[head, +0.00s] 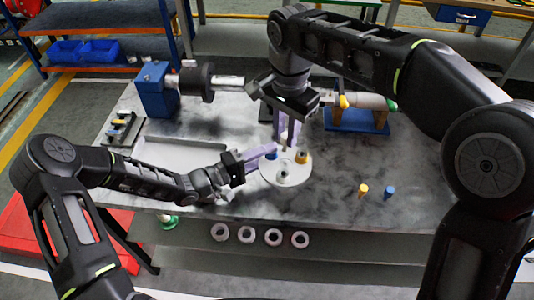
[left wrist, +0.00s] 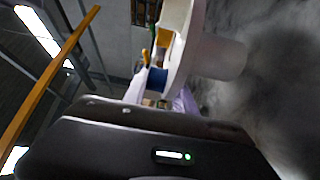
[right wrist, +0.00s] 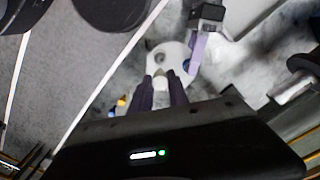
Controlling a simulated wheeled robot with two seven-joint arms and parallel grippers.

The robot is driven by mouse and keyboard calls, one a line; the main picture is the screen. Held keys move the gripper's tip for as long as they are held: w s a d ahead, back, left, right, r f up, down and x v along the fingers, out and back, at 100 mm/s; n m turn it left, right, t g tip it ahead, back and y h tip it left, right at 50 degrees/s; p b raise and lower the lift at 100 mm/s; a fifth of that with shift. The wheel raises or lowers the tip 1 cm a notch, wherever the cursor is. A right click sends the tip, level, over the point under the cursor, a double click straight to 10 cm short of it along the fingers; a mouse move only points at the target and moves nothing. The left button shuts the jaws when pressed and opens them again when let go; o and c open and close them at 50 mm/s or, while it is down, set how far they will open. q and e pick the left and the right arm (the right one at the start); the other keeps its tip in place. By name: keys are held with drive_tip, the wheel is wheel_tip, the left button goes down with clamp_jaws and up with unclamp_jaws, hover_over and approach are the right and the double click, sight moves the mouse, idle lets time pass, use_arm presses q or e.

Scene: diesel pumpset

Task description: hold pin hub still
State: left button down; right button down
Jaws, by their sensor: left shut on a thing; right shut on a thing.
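The pin hub (head: 285,177) is a white round disc on the grey table, with a yellow pin (head: 302,157), a blue piece and a grey-topped post on it. My left gripper (head: 270,150) reaches in low from the left and is shut at the hub's left edge, by the blue piece; its exact grip is partly hidden. The hub shows edge-on in the left wrist view (left wrist: 185,55). My right gripper (head: 285,143) points down over the hub's far side, its lilac fingers closed on a small pale pin, which also shows in the right wrist view (right wrist: 160,92).
A loose yellow pin (head: 363,190) and blue pin (head: 389,193) stand right of the hub. A white tray (head: 185,145) lies left. A blue stand with a motor-like shaft (head: 155,90) and a blue cradle (head: 357,120) stand behind. Several white rings lie on the lower shelf.

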idle(0.8)
use_arm(q)
drive_tip(key=c, duration=1.2)
unclamp_jaws()
drive_tip(key=shift+o, duration=0.2)
clamp_jaws()
idle(0.6)
